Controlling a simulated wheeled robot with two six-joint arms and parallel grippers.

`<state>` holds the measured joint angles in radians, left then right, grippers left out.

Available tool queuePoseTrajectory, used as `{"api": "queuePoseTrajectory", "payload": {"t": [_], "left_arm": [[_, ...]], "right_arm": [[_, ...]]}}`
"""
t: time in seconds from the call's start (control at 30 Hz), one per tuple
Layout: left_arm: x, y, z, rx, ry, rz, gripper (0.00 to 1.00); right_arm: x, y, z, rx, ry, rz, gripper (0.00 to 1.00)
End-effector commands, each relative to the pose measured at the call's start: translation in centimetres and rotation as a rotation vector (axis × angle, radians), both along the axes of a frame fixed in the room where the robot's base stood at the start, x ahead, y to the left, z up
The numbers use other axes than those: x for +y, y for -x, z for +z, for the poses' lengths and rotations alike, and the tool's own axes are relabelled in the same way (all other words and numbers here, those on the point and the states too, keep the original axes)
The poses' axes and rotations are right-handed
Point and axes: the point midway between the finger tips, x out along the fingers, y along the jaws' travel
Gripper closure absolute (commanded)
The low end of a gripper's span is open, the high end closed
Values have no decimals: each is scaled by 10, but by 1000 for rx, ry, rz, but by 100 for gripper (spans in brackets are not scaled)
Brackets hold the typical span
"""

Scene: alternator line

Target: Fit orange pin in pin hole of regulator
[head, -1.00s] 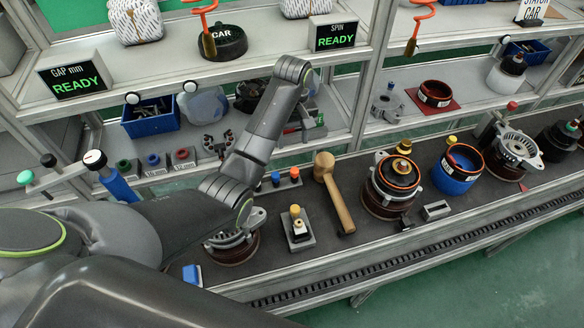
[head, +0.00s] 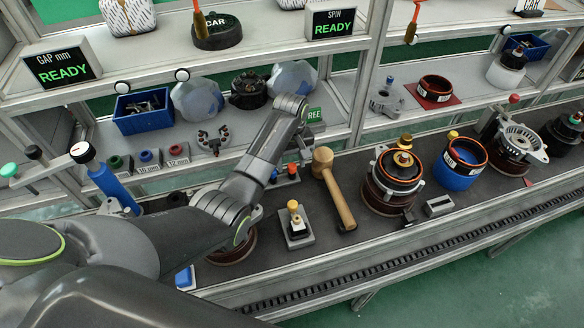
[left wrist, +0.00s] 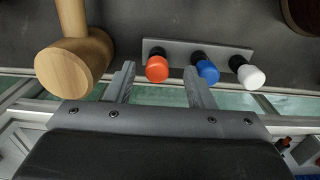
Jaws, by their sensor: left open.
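The orange pin (left wrist: 157,68) stands upright in a small grey rack (left wrist: 180,50), left of a blue pin (left wrist: 207,71) and a white pin (left wrist: 248,74) in the left wrist view. Its orange cap also shows in the head view (head: 293,169). My left gripper (left wrist: 159,83) is open and empty, its fingertips on either side of the orange cap in that picture; I cannot tell the height gap. In the head view my own arm hides its fingers. A grey fixture (head: 299,238) holds a small yellow-topped part (head: 296,216); I cannot tell whether this is the regulator. No pin hole is discernible.
A wooden mallet (head: 334,188) lies close beside the rack. Shelves with a blue bin (head: 146,118) rise behind the bench. My arm covers part of a round housing (head: 232,252).

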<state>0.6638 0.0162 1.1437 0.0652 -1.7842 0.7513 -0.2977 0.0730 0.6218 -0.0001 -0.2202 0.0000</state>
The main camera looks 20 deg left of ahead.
Motion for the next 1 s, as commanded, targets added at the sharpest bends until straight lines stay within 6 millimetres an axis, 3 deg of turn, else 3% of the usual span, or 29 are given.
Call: {"api": "queuePoseTrajectory", "payload": {"t": [0.3,0.63,1.0], "left_arm": [[-1,-3,-37,2,0,0,51],[-1,-3,-42,0,0,0,51],[-1,-3,-42,0,0,0,99]], "right_arm": [[-3,3,5,3,3,0,64],[-7,4,6,6,8,2,64],[-7,4,6,6,8,2,64]]}}
